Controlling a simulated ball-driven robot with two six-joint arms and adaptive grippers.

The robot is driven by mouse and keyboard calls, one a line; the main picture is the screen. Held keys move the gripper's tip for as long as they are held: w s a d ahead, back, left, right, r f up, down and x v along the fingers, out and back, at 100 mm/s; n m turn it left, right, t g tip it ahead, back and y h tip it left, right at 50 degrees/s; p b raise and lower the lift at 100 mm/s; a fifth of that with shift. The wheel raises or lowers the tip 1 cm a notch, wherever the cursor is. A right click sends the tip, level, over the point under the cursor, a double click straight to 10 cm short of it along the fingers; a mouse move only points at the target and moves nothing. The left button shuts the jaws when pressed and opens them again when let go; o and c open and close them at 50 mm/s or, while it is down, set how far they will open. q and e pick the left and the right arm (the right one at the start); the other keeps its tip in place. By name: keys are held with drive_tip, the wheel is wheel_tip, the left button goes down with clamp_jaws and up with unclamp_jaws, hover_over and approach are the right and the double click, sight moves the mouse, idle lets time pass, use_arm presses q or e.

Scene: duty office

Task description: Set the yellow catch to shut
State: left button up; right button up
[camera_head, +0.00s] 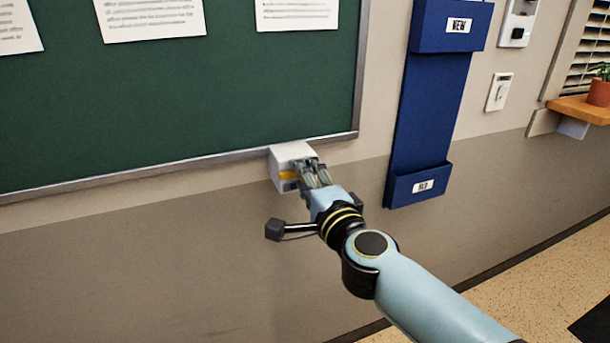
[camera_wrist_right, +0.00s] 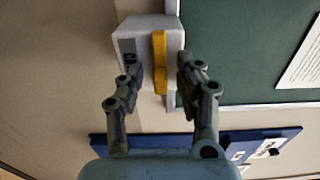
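The yellow catch (camera_wrist_right: 160,62) is a narrow bar on the face of a small white box (camera_wrist_right: 132,42) in the right wrist view. In the head view the catch (camera_head: 288,175) shows as a small yellow patch on the white box (camera_head: 287,155), at the lower edge of the green board. My right gripper (camera_head: 308,172) is at the box, its fingers partly covering it. In the right wrist view its two fingers (camera_wrist_right: 162,82) are apart, one on each side of the catch's lower part. I cannot tell whether they touch it. My left gripper is not in view.
The green board (camera_head: 200,90) with pinned papers fills the upper left. A blue wall holder (camera_head: 430,110) hangs to the right of the box. Wall switches (camera_head: 499,92) and a shelf (camera_head: 580,108) with a plant pot are farther right. The wall below the board is bare.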

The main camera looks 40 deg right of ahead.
sight(283, 178)
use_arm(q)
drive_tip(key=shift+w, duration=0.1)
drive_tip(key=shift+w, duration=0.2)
use_arm(e)
clamp_jaws()
drive_tip(key=a, duration=0.1)
drive_tip(key=w+a, duration=0.1)
drive_tip(key=a, duration=0.1)
drive_tip(key=shift+a, duration=0.25)
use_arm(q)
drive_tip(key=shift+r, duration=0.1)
use_arm(e)
drive_tip(key=shift+s+d+f, duration=0.1)
drive_tip(key=shift+c, duration=2.2)
unclamp_jaws()
drive_tip(key=o, duration=0.4)
drive_tip(key=shift+a, duration=0.2)
drive_tip(key=shift+o, duration=0.2)
